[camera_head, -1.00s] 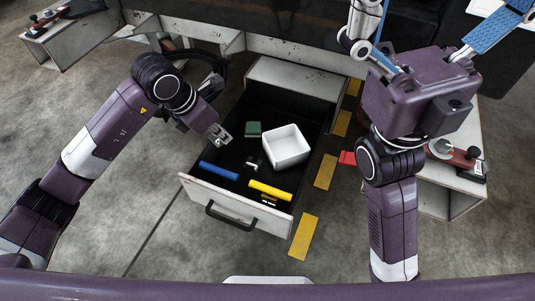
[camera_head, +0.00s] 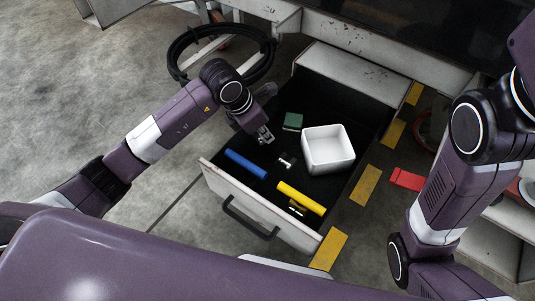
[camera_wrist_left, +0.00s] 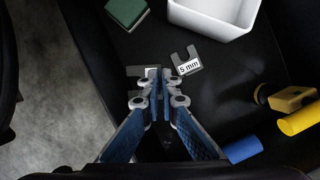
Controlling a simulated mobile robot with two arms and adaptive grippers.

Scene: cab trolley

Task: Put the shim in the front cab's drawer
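The front cab's drawer (camera_head: 237,201) is pulled open. On its dark floor lies a small grey forked shim (camera_head: 287,160); in the left wrist view this shim (camera_wrist_left: 187,64) is labelled "5 mm". My left gripper (camera_head: 265,137) is inside the drawer, beside that shim and apart from it. In the left wrist view its fingers (camera_wrist_left: 161,88) are close together. A second grey forked piece (camera_wrist_left: 134,71) with a white patch shows at the fingertips, partly hidden. Whether it is pinched or lies behind them is unclear. My right arm shows at the right, its gripper out of frame.
The drawer also holds a white box (camera_head: 328,165), a green block (camera_head: 293,121), a blue cylinder (camera_head: 246,163), a yellow cylinder (camera_head: 300,198) and a small brass-coloured part (camera_head: 297,209). A red object (camera_head: 406,179) lies on the floor right of the drawer.

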